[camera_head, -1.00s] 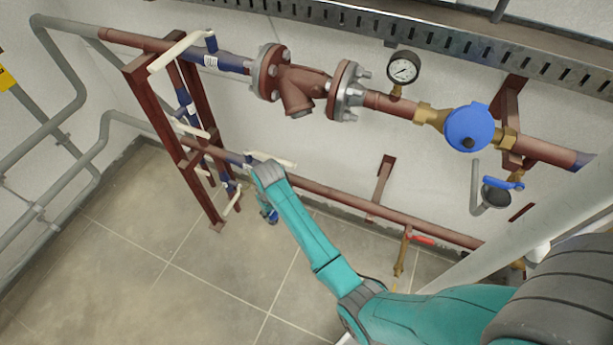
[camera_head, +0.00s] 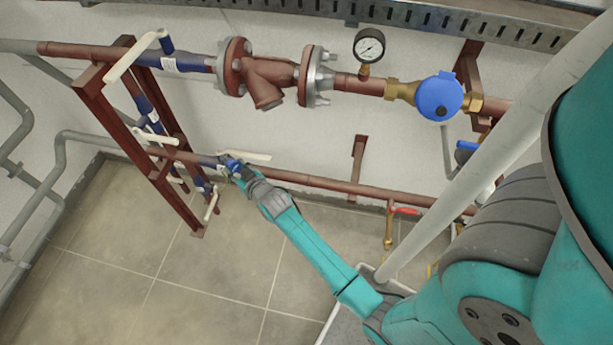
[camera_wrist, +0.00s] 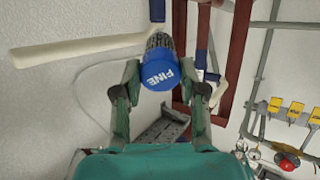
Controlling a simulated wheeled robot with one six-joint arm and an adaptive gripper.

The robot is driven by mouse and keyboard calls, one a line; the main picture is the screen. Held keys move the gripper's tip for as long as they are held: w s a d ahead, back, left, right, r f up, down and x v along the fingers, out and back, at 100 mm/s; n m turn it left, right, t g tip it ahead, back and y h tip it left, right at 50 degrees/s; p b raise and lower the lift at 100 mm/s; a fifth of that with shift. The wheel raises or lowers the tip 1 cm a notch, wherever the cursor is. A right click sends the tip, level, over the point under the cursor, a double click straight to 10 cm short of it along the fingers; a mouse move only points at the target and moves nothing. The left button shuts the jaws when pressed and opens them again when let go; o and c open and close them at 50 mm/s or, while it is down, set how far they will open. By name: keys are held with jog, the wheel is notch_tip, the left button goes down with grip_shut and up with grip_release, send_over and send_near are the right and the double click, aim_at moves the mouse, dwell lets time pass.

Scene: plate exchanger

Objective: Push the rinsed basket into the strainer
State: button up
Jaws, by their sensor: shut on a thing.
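The basket (camera_wrist: 159,66) is in my gripper in the wrist view. It has a blue cap marked FINE, seen upside down, and a dark mesh body pointing away. My gripper (camera_wrist: 160,80) is shut on it at the cap. In the head view my gripper (camera_head: 233,167) is small, by the lower pipe, with a spot of blue at its tip. The strainer (camera_head: 274,80) is the red-brown Y-shaped body between two flanges on the upper pipe. The inside of the branch is hidden.
A dark red frame (camera_head: 112,122) with pale valve handles (camera_head: 134,58) stands left of the strainer. The lower pipe (camera_head: 330,188) runs close to my gripper. A gauge (camera_head: 369,46) and a blue meter (camera_head: 438,97) sit right of the strainer. Yellow-handled valves (camera_wrist: 294,110) show right in the wrist view.

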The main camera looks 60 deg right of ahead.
jog(key=s+d+r+t+h, duration=0.1)
jog(key=s+r+t+h, duration=0.1)
jog(key=s+r+t, duration=0.45)
jog(key=s+d+r+m+t+h, duration=0.1)
jog(key=s+r+h, duration=0.15)
jog(key=s, duration=0.75)
jog(key=s+r+t+h, duration=0.1)
jog(key=s+r+t, duration=0.2)
jog(key=s+r, duration=0.35)
jog(key=shift+w+d+r, duration=0.55)
jog(key=shift+w, duration=0.2)
jog(key=shift+w+d+r, duration=0.5)
jog(key=shift+w, duration=0.25)
jog(key=shift+w+r, duration=0.15)
jog(key=shift+x, duration=1)
jog(key=shift+x, duration=2.7)
dwell(0.4)
